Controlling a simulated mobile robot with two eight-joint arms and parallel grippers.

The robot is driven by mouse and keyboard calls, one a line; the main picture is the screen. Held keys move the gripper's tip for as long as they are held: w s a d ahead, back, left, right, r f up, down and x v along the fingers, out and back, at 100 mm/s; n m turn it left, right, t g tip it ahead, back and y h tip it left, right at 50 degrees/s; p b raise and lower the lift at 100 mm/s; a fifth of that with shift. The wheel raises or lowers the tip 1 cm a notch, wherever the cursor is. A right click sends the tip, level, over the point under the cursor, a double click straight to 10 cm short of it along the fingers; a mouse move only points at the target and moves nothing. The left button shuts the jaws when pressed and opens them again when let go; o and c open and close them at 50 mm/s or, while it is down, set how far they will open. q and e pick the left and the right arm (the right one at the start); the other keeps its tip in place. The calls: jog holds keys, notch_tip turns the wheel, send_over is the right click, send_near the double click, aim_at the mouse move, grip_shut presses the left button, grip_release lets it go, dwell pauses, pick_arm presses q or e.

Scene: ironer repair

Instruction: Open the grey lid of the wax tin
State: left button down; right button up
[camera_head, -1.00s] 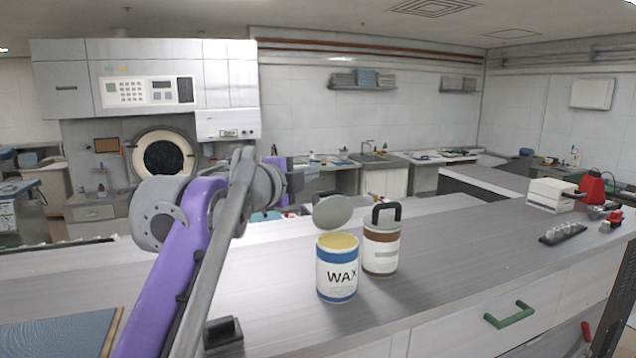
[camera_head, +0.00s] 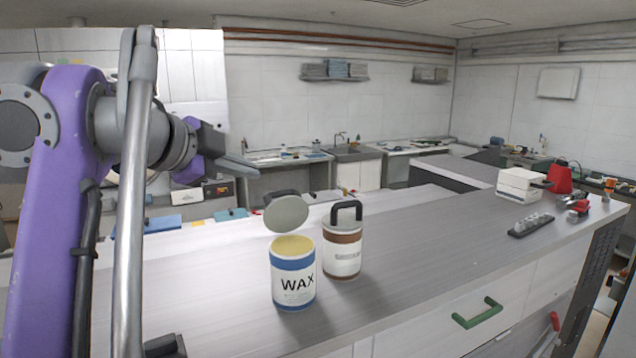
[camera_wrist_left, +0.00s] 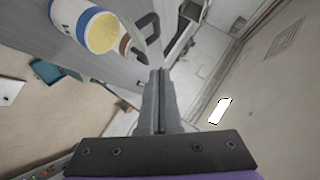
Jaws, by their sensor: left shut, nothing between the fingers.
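The wax tin (camera_head: 293,280), white with blue bands and the word WAX, stands upright on the counter. Its grey lid (camera_head: 286,214) is raised and tilted up at the back of the rim, and the yellow wax inside shows. My right gripper is not in view.
A brown and white canister (camera_head: 342,255) with a black handle stands close at the tin's right. A white box (camera_head: 520,184), a red object (camera_head: 558,177) and a dark rack of small parts (camera_head: 531,225) are farther right. The counter's middle is clear.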

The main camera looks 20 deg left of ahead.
pick_arm(q)
send_near(287, 191)
jog(key=w+d, duration=0.3)
jog(key=shift+w+a+f, duration=0.65)
jog(key=shift+a+f, duration=0.05)
jog(key=shift+f, duration=0.15)
jog(key=shift+w+a+f, duration=0.35)
jog(key=shift+a+f, duration=0.05)
jog(key=shift+f, duration=0.1)
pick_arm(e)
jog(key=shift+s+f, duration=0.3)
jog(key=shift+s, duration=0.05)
pick_arm(q)
jog(key=shift+r, duration=0.1)
